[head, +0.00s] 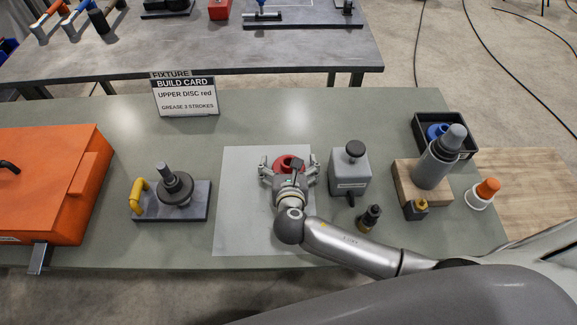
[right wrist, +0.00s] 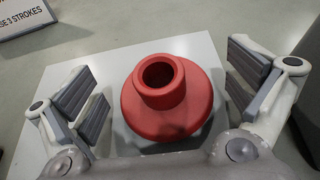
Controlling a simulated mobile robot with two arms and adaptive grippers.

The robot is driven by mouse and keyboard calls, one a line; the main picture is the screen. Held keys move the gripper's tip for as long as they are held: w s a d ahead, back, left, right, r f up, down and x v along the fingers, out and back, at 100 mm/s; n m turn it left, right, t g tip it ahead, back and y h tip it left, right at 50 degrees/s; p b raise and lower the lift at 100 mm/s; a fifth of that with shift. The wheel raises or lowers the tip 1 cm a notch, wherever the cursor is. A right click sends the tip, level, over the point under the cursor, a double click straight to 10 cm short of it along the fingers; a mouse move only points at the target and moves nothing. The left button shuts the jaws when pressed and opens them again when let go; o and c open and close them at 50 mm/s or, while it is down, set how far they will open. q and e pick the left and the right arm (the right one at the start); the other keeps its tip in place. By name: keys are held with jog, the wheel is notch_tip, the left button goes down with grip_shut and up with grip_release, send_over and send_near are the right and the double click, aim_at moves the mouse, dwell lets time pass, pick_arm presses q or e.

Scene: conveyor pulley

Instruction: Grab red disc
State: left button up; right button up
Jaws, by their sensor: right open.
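The red disc (head: 287,163) lies on a light grey mat (head: 240,225) in the middle of the green table. In the right wrist view the red disc (right wrist: 167,97) shows as a wide flange with a raised hollow hub facing up. My right gripper (head: 289,168) is above the disc with its fingers spread wide. In the right wrist view the fingers (right wrist: 165,90) stand on either side of the disc, apart from it, with nothing between them held. The gripper body hides part of the disc in the head view. My left gripper is not in view.
A grey box (head: 350,175) with a black knob stands close right of the gripper. A fixture with a yellow handle (head: 139,191) stands left, beyond it an orange case (head: 50,180). A grey bottle (head: 436,165) stands at right.

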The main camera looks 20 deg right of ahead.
jog(key=shift+w, duration=0.2)
jog(key=c, duration=1.1)
jog(key=shift+c, duration=0.4)
jog(key=shift+r, duration=0.1)
jog(key=shift+r, duration=0.55)
jog(key=s+r, duration=1.1)
jog(key=s, duration=0.3)
jog(key=shift+r, duration=0.35)
